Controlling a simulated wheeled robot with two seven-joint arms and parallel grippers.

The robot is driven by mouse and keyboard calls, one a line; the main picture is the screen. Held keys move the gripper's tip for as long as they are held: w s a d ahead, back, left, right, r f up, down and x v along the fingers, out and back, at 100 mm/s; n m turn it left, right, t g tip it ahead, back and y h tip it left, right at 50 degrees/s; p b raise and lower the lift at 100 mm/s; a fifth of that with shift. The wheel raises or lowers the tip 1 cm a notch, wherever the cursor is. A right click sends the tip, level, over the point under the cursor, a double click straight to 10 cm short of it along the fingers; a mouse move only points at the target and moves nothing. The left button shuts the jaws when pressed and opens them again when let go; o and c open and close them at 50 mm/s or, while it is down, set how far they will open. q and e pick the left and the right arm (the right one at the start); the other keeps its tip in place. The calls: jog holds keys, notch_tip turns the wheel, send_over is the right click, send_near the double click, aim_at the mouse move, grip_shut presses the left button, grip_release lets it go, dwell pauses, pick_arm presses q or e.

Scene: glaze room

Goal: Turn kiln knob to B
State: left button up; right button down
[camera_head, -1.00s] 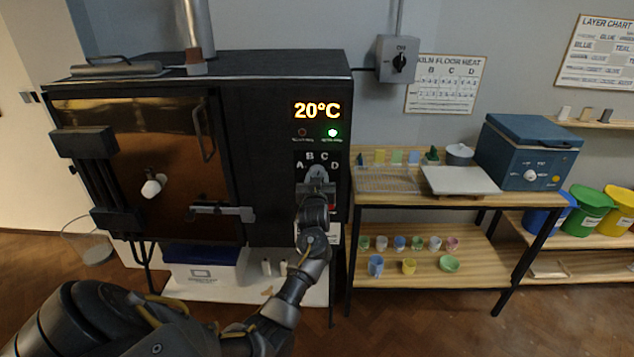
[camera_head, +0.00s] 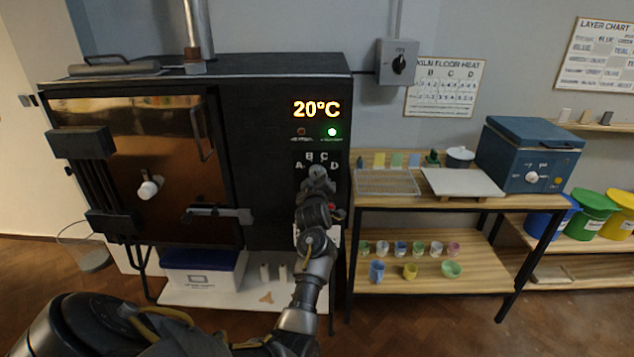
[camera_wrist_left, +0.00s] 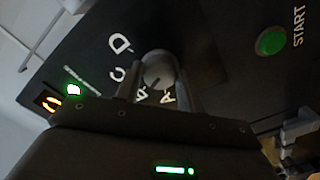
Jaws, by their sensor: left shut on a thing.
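The black kiln (camera_head: 275,215) carries a round grey knob on its right-hand panel, ringed by the letters A, B, C and D. In the left wrist view the knob (camera_wrist_left: 158,68) sits between my fingers, with a dark line on its face that appears to point toward the B side; its exact setting is hard to tell. My left gripper (camera_head: 318,180) is shut on the knob, and it hides most of the knob in the head view. My right gripper is not in view.
A green START button (camera_wrist_left: 271,41) is on the panel near the knob. The kiln display (camera_head: 316,109) reads 20°C, with a green lamp (camera_head: 332,132) lit below. A wooden shelf table (camera_head: 430,199) with a wire rack and cups stands close on the right.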

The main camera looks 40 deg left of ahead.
pick_arm(q)
jog(key=shift+r, duration=0.15)
dwell(0.4)
jog(key=o, duration=1)
jog(key=shift+c, duration=0.2)
jog(key=shift+s+d+f, duration=0.25)
jog(key=shift+s+d, duration=0.1)
jog(key=shift+s, duration=0.05)
jog(key=b+v, duration=0.2)
jog(key=v, duration=0.7)
jog(key=shift+s+d, duration=0.25)
jog(key=shift+r, duration=0.1)
